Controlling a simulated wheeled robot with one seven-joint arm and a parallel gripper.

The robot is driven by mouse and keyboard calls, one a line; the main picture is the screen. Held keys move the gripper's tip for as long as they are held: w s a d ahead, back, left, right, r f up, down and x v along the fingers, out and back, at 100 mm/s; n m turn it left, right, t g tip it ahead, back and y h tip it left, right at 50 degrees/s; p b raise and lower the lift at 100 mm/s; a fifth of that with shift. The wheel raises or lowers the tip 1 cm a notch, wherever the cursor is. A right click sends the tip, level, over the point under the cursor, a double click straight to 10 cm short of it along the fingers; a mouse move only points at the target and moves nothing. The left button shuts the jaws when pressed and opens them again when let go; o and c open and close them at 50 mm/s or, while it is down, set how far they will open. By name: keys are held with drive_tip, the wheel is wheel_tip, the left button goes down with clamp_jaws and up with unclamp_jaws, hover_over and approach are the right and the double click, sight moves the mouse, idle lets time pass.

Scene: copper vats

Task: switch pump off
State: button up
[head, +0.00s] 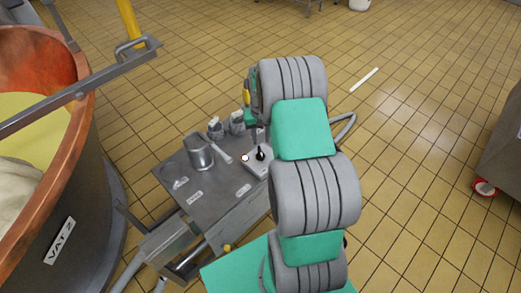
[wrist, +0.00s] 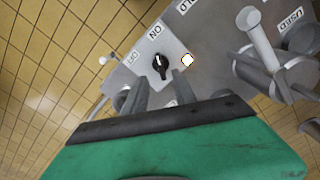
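A pale control box (wrist: 152,47) on the steel cart carries a black rotary knob (wrist: 160,66) with the labels ON and OFF beside it. The knob's light mark appears to face the ON side, but it is small. In the head view the knob (head: 261,153) and lamp (head: 245,158) also show. My gripper (wrist: 158,80) is open, its two fingers apart and empty, with the knob just beyond and between the tips. Whether they touch it is unclear.
The steel cart top (head: 215,178) holds a metal jug (head: 199,152) and several small cups left of the box. The copper vat (head: 75,185) marked VAT 2 stands at left. A grey rail (head: 80,88) crosses it.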

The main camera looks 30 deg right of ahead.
sight(261, 151)
drive_tip(key=shift+w+d+f, duration=0.1)
drive_tip(key=shift+w+f, duration=0.05)
drive_tip(key=shift+f, duration=0.15)
wheel_tip(261, 151, down, 7)
drive_tip(key=shift+f, duration=0.1)
drive_tip(key=shift+c, duration=0.3)
clamp_jaws()
